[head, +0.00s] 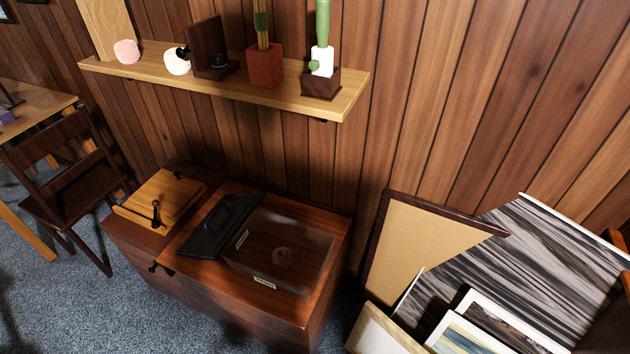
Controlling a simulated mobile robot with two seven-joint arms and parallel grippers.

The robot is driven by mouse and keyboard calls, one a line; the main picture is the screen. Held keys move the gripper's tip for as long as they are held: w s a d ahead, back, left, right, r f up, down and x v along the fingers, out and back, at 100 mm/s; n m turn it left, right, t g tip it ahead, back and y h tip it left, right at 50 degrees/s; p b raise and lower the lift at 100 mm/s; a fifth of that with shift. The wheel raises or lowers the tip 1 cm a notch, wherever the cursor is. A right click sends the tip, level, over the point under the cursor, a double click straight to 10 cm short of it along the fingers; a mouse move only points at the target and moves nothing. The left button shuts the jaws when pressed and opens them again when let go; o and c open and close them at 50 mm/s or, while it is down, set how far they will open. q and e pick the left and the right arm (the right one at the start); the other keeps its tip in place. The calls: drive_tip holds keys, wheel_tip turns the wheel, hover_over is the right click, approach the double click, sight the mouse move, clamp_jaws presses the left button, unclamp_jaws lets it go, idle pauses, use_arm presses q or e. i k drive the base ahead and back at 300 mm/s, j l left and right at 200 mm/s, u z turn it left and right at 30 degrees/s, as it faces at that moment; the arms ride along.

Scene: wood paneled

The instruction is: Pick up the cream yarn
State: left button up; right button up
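The cream yarn (175,64) is a small pale ball on the wooden wall shelf (345,98), toward its left part. It sits between a pink ball of yarn (127,52) on its left and a dark brown bookend-like stand (206,48) on its right. A small black piece lies against the cream yarn's right side, and I cannot tell whether they touch. Neither of my grippers shows in the head view.
A reddish planter (264,68) and a dark planter (320,82) stand on the shelf's right part. Below is a wooden cabinet (330,290) with a clear box (300,245), a black lid (218,226) and a wooden tray (160,198). Framed pictures (430,250) lean at right; a chair (70,195) stands left.

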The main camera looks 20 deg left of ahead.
sight(176, 66)
drive_tip(key=u, duration=1.35)
